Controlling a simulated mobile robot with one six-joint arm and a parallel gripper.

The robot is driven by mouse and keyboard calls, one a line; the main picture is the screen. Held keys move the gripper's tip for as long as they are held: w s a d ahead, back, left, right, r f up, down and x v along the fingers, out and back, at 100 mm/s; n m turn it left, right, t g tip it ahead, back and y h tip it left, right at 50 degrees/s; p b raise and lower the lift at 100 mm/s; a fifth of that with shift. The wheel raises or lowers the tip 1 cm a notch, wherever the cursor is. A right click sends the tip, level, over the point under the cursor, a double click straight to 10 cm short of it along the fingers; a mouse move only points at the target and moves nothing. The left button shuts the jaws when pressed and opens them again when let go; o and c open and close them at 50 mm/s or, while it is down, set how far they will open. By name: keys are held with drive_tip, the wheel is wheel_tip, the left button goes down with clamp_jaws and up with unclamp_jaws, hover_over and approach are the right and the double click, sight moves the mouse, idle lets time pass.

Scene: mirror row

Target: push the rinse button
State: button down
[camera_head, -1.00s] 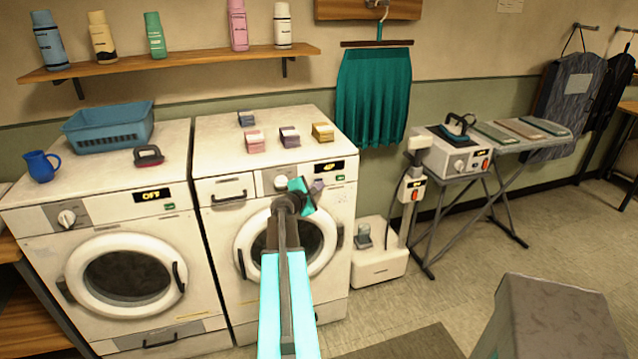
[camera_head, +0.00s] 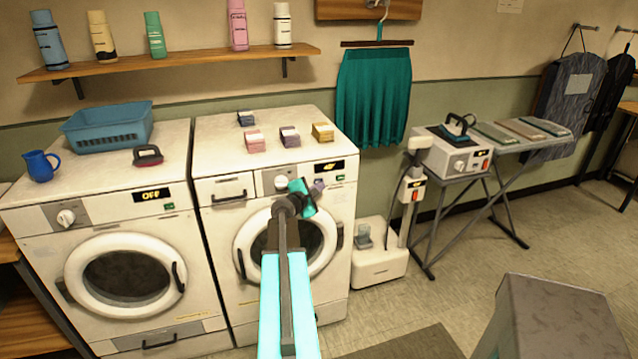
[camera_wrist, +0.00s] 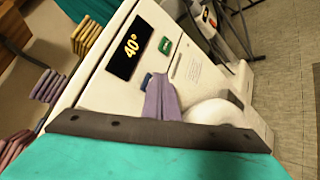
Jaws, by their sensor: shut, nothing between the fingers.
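The right washing machine (camera_head: 217,277) has a lit display (camera_head: 329,166) that reads 40° in the wrist view (camera_wrist: 130,46). A green button (camera_head: 340,178) sits below it, also seen in the wrist view (camera_wrist: 165,45). A small blue button (camera_wrist: 147,80) shows beside it in the wrist view. I can read no rinse label on either. My gripper (camera_head: 318,186) is shut and empty at the control panel. In the wrist view its purple fingers (camera_wrist: 152,84) end right at the blue button and partly cover it; I cannot tell whether they touch.
The round knob (camera_head: 281,183) is left of my gripper. The left washer (camera_head: 30,250) reads OFF. Several small boxes (camera_head: 290,138) sit on the right washer's top. A steamer base (camera_head: 378,267) stands at its right. A grey block (camera_head: 555,310) is front right.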

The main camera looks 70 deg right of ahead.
drive_tip(key=s+a+b, duration=0.1)
drive_tip(key=s+a, duration=0.2)
drive_tip(key=a, duration=0.1)
drive_tip(key=shift+s+a+b, duration=0.3)
drive_tip(key=shift+s+a, duration=0.05)
drive_tip(key=shift+s, duration=0.05)
idle(0.4)
idle(0.4)
